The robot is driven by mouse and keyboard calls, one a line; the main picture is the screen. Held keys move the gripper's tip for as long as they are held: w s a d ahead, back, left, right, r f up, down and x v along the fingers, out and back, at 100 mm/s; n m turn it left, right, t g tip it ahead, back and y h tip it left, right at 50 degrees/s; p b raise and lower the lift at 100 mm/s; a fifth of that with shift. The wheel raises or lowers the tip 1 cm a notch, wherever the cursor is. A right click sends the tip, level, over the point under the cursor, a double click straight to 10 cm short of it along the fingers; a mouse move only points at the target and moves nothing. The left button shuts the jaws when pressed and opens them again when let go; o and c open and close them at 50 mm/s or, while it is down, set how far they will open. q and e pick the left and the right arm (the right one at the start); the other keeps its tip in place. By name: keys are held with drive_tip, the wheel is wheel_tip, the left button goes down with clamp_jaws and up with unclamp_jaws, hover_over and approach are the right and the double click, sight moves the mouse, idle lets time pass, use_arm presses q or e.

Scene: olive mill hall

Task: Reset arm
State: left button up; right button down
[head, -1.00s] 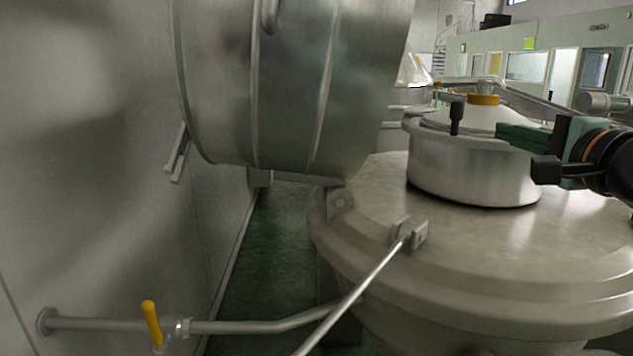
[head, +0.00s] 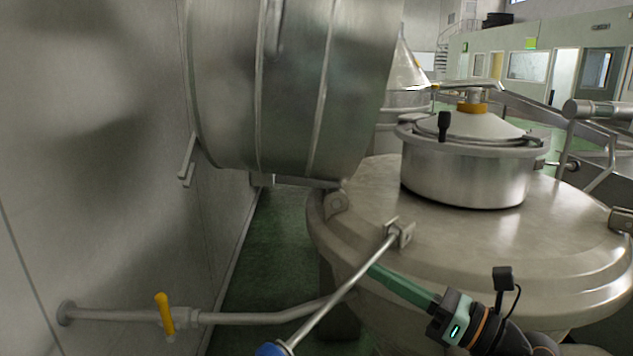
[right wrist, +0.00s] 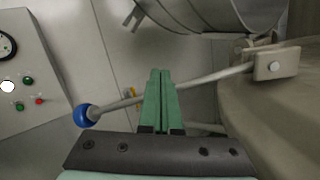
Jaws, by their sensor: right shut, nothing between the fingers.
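My right gripper (head: 382,274) is at the lower right of the head view, in front of the big steel vessel (head: 560,275). Its green fingers are shut with nothing between them, and they also show in the right wrist view (right wrist: 161,76). They point at a thin metal lever (head: 340,294) that slants down from a bracket on the vessel's rim. In the right wrist view the lever (right wrist: 205,80) passes behind the fingertips; I cannot tell whether they touch. The lever ends in a blue ball (right wrist: 86,115). My left gripper is out of view.
A large steel drum (head: 290,90) hangs at upper centre. A lidded hatch (head: 465,180) stands on the vessel. A pipe with a yellow valve handle (head: 164,313) runs along the left wall. A control panel (right wrist: 30,85) is at left in the wrist view.

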drive_tip(key=s+d+f+m+t+h+p, duration=0.15)
drive_tip(key=f+m+h, duration=0.25)
drive_tip(key=f+m, duration=0.4)
drive_tip(key=s+d+f+m+t+h, duration=0.1)
drive_tip(key=d+f+m+t+h, duration=0.3)
drive_tip(key=m, duration=0.7)
drive_tip(key=s+d+f+m+h+p, duration=0.1)
drive_tip(key=f+m+h, duration=0.2)
drive_tip(key=f+m, duration=0.55)
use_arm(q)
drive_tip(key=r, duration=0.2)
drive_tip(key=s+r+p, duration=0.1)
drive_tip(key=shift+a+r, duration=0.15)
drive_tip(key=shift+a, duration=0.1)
use_arm(e)
drive_tip(key=s+f+m+g+h, duration=0.3)
drive_tip(key=s+f+m+g, duration=0.5)
drive_tip(key=s+f+m, duration=0.6)
drive_tip(key=s+f, duration=0.4)
drive_tip(key=f, duration=0.1)
drive_tip(key=shift+s+f, duration=0.15)
drive_tip(key=shift+s, duration=0.15)
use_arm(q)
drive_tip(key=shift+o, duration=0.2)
